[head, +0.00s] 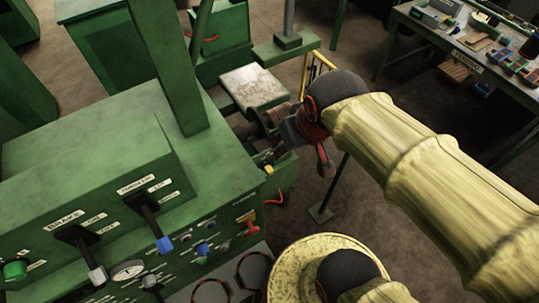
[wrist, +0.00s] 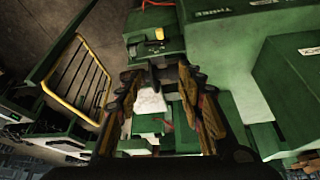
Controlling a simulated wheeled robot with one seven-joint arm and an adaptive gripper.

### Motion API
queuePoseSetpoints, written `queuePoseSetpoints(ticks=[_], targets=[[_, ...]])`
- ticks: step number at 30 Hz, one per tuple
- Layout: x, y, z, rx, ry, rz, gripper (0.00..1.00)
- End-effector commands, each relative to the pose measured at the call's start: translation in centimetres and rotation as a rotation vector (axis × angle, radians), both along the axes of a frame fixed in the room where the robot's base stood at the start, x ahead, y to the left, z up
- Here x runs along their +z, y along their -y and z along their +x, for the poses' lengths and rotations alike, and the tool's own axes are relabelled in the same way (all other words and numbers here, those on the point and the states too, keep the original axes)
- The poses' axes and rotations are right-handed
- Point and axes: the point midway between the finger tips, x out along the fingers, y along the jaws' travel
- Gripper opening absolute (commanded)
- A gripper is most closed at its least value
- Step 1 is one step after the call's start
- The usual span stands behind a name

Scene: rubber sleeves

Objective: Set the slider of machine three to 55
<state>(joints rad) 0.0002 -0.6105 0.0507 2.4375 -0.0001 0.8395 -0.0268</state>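Machine three is a big green machine (head: 90,140); its "THREE" label (wrist: 212,12) shows in the wrist view. A small yellow knob (head: 269,170), seemingly the slider's, sits on a green box at the machine's right side. The knob (wrist: 159,33) also shows in the wrist view, ahead of the fingertips. Its scale and value are too small to read. My gripper (head: 295,140) is beside and above that box in the head view, apart from the knob. In the wrist view my gripper (wrist: 157,74) has its fingers spread with nothing held between them.
The machine's front panel has levers with blue (head: 164,244) and grey ends, a gauge (head: 127,271) and a red knob (head: 250,228). A yellow rail (wrist: 75,75) stands at the left in the wrist view. A cluttered workbench (head: 455,60) is at the back right.

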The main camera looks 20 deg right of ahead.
Motion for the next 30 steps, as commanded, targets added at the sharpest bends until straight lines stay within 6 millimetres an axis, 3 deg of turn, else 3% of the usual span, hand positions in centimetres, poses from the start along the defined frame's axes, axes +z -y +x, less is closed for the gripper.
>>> queuePoseSetpoints(ticks=[1,4,11,21,30], targets=[[1.4,0.0,0.8,0.005,-0.021,-0.002,0.38],[1.5,0.0,2.9,0.019,-0.062,-0.008,0.38],[-2.6,0.0,7.4,0.054,-0.153,-0.02,0.38],[-12.6,0.0,12.2,0.107,-0.288,-0.03,0.38],[-22.2,0.0,13.9,0.15,-0.391,-0.034,0.38]])
